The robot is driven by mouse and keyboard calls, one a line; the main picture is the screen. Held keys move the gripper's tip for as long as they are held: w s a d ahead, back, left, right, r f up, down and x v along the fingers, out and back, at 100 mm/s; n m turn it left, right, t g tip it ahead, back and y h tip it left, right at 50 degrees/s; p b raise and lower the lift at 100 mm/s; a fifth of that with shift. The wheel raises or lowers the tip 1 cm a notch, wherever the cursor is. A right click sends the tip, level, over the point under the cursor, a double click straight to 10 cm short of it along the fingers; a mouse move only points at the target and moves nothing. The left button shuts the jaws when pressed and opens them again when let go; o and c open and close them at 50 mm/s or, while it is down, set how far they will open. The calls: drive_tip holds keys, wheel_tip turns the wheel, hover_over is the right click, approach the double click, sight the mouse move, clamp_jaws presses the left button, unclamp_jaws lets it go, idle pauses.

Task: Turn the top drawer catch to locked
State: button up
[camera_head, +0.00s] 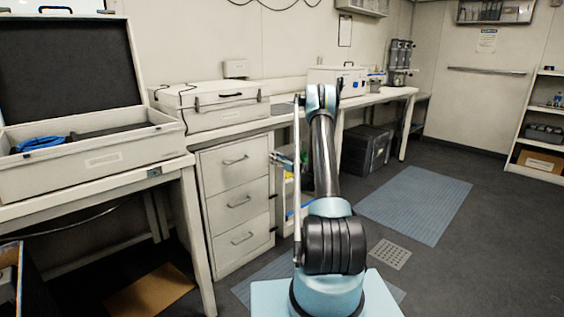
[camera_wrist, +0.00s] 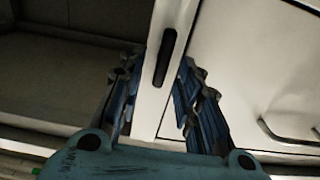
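The top drawer (camera_head: 222,168) is the upper of three pale drawers in the cabinet under the bench, and it looks closed. In the wrist view, a dark elongated bar (camera_wrist: 165,57), which looks like the catch, sits on a pale upright strip beside a drawer front (camera_wrist: 245,65). It stands nearly upright in that picture, slightly tilted. My gripper (camera_wrist: 160,72) is open, with one blue finger on each side of the strip and the bar between the fingertips. I cannot tell whether either finger touches it. In the head view my gripper (camera_head: 281,158) is small and partly hidden by the cabinet's right edge.
A curved drawer handle (camera_wrist: 290,136) lies right of the fingers in the wrist view. An open case (camera_head: 95,160) and a closed white case (camera_head: 215,115) stand on the benches. A blue floor mat (camera_head: 415,205) and clear floor lie to the right.

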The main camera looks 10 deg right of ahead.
drive_tip(key=shift+w+a, duration=0.35)
